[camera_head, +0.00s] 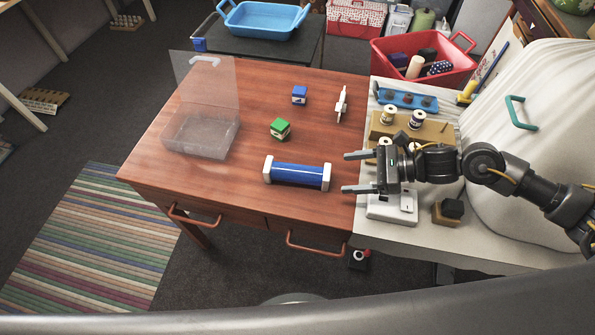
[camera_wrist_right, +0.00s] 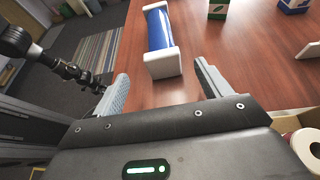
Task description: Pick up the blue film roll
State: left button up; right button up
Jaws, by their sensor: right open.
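The blue film roll (camera_head: 297,174) lies on its side on the wooden table, with a white block-like cap at each end. My right gripper (camera_head: 346,173) is open and empty, just right of the roll's right cap, with its fingers pointing left toward it. In the right wrist view the roll (camera_wrist_right: 159,30) lies ahead of the open fingers (camera_wrist_right: 161,78), its near white cap lined up with the gap between them. The fingers do not appear to touch it. My left gripper does not show in the head view.
A green box (camera_head: 280,129), a blue box (camera_head: 299,95) and a small white item (camera_head: 341,104) lie behind the roll. A clear open-lidded container (camera_head: 201,137) stands at left. Spools (camera_head: 417,119) and a white device (camera_head: 392,207) stand at right.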

aim_at(323, 173)
jog(key=shift+a, duration=0.3)
jog(key=p+x, duration=0.1)
jog(key=x, duration=0.3)
jog(key=shift+w+a, duration=0.1)
jog(key=shift+a, duration=0.2)
jog(key=shift+a+f, duration=0.15)
jog(key=shift+a, duration=0.15)
jog(key=x, duration=0.1)
jog(key=p+x, duration=0.1)
jog(key=x, duration=0.1)
jog(key=p+x, duration=0.1)
jog(key=shift+w+a+f, duration=0.15)
jog(key=shift+w+a, duration=0.05)
jog(key=shift+w, duration=0.1)
jog(key=shift+a+f, duration=0.1)
jog(key=shift+a, duration=0.1)
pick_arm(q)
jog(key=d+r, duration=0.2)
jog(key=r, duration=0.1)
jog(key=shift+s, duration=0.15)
pick_arm(e)
jog(key=c, duration=1.2)
